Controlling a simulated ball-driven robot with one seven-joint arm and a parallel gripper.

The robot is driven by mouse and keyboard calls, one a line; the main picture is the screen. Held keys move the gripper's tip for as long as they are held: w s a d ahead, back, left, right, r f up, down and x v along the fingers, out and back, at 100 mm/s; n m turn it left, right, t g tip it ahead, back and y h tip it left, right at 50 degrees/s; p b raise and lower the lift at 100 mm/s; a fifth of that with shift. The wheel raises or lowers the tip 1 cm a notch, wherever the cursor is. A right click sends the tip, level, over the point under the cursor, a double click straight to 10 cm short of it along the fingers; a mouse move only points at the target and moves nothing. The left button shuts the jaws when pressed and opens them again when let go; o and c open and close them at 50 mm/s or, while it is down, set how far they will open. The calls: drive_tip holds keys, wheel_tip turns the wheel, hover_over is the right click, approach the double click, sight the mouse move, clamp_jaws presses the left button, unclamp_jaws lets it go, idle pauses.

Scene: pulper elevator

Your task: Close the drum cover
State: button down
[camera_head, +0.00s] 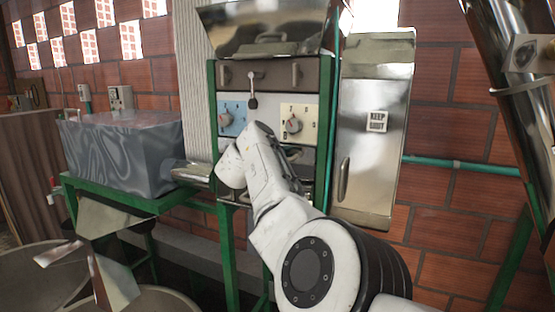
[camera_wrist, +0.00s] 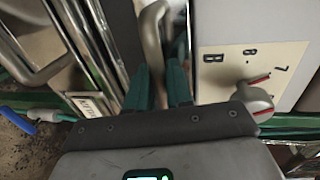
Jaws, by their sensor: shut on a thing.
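In the wrist view, my gripper (camera_wrist: 158,86) has its two dark green fingers closed around a curved metal handle (camera_wrist: 152,30). The fingers are beside the cream dial panel (camera_wrist: 245,72), which has a red-marked knob. In the head view, my white arm hides the fingers and the gripped handle. A shiny metal cover (camera_head: 262,24) with a handle sits at the top of the green-framed machine. I cannot tell whether the gripped handle belongs to the drum cover, or how far that cover stands open.
A metal cabinet (camera_head: 376,90) labelled KEEP SHUT, with its own handle, stands right of the machine. A grey tank (camera_head: 125,150) sits on a green stand at left. A shiny slanted tube (camera_head: 515,95) is at far right. Round vats (camera_head: 35,278) are at lower left.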

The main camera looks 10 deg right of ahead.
drive_tip(key=shift+d, duration=0.15)
drive_tip(key=c, duration=1.2)
unclamp_jaws()
drive_tip(key=shift+w+d, duration=0.1)
drive_tip(key=shift+a+r, duration=0.1)
drive_tip(key=shift+a, duration=0.1)
drive_tip(key=shift+a+r, duration=0.3)
drive_tip(key=shift+a, duration=0.2)
drive_tip(key=shift+s+d+f+v, duration=0.1)
drive_tip(key=shift+d+v, duration=0.05)
drive_tip(key=shift+v, duration=1.5)
drive_tip(key=shift+s+d+f+v, duration=0.1)
drive_tip(key=shift+s+v, duration=0.05)
drive_tip(key=shift+v, duration=1.55)
drive_tip(key=shift+s+d+f+v, duration=0.1)
drive_tip(key=shift+d+v, duration=0.05)
drive_tip(key=shift+v, duration=1.5)
